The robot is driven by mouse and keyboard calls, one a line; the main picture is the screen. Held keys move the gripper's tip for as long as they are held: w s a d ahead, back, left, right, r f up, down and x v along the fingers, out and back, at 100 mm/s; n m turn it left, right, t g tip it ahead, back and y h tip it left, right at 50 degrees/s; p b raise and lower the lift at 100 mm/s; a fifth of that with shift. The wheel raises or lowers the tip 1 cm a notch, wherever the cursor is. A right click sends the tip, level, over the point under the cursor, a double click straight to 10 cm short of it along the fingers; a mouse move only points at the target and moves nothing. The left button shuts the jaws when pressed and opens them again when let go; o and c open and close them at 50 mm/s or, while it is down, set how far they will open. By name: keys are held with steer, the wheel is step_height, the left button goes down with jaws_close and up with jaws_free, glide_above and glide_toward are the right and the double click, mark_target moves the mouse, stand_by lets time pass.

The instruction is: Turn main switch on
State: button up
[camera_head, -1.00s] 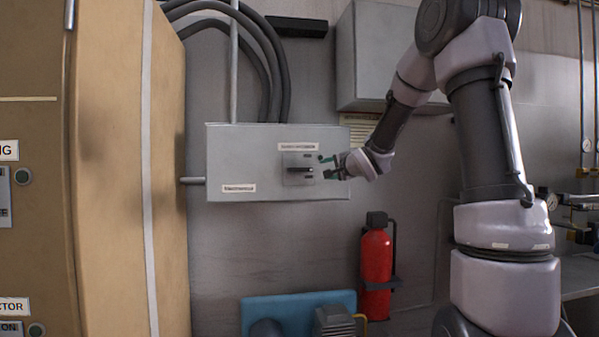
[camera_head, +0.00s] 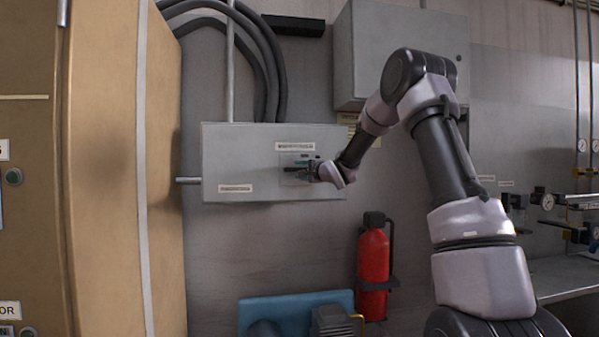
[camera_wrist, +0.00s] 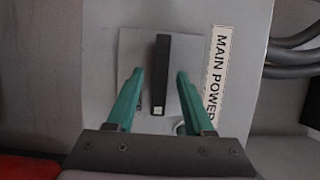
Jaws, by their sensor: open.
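The main switch is a black bar handle (camera_wrist: 161,75) on a light plate (camera_wrist: 135,45) on a grey wall box (camera_head: 230,165). In the wrist view a label beside it reads "MAIN POWER" (camera_wrist: 217,75). In the head view the handle lies level and is partly covered by my gripper (camera_head: 305,168). My gripper, with green fingers, also shows in the wrist view (camera_wrist: 158,98). It is open, with one finger on each side of the handle's near end. A gap shows between each finger and the handle, and I cannot tell how deep the fingers reach.
A tan cabinet (camera_head: 110,180) stands at the left. A second grey box (camera_head: 390,60) hangs at upper right of the switch box. A red fire extinguisher (camera_head: 373,265) and a blue object (camera_head: 285,307) are below. Black cables (camera_head: 262,60) run above.

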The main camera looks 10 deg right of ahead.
steer(key=shift+w+a, duration=0.1)
steer(key=shift+w, duration=0.05)
steer(key=shift+c, duration=0.3)
jaws_close()
